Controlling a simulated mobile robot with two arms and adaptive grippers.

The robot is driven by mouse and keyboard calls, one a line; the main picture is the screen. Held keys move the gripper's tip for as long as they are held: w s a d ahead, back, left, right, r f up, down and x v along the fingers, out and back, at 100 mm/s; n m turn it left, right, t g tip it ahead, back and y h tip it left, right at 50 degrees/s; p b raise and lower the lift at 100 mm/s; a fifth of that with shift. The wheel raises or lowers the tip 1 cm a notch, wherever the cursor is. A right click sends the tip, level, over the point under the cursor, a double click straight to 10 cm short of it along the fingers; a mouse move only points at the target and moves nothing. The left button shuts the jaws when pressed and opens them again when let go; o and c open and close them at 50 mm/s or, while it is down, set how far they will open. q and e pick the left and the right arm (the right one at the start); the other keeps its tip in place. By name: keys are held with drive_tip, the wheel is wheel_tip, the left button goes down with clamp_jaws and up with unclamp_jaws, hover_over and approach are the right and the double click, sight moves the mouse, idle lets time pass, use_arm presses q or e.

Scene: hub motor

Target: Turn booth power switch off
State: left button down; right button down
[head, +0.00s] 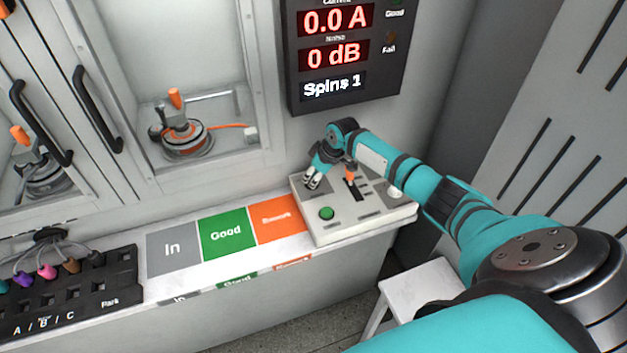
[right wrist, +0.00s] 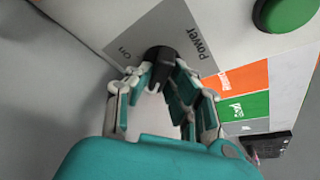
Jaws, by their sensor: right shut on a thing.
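The control box (head: 335,227) stands on the ledge below the display. In the right wrist view the black power switch knob (right wrist: 161,58) sits on a grey plate (right wrist: 128,32) marked "Power" and "On". My right gripper (right wrist: 160,75) has its fingers closed around the knob. In the head view my right gripper (head: 312,181) reaches down to the box's back left corner and hides the knob. The knob's exact setting is hard to tell. My left gripper is not in view.
A green button (head: 327,213) and an orange-tipped lever (head: 350,176) are on the same box. In, Good and orange pads (head: 226,232) lie to its left. A dark connector rack (head: 115,290) is further left. The display (head: 345,95) reads 0.0 A.

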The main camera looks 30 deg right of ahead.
drive_tip(key=shift+f+n+b, duration=0.15)
drive_tip(key=shift+n+b, duration=0.3)
drive_tip(key=shift+n, duration=0.25)
drive_tip(key=shift+g+y, duration=0.3)
drive_tip(key=c, duration=1.3)
unclamp_jaws()
drive_tip(key=shift+w, duration=0.1)
drive_tip(key=shift+o, duration=0.2)
drive_tip(key=v, duration=1.2)
drive_tip(key=shift+f, duration=0.1)
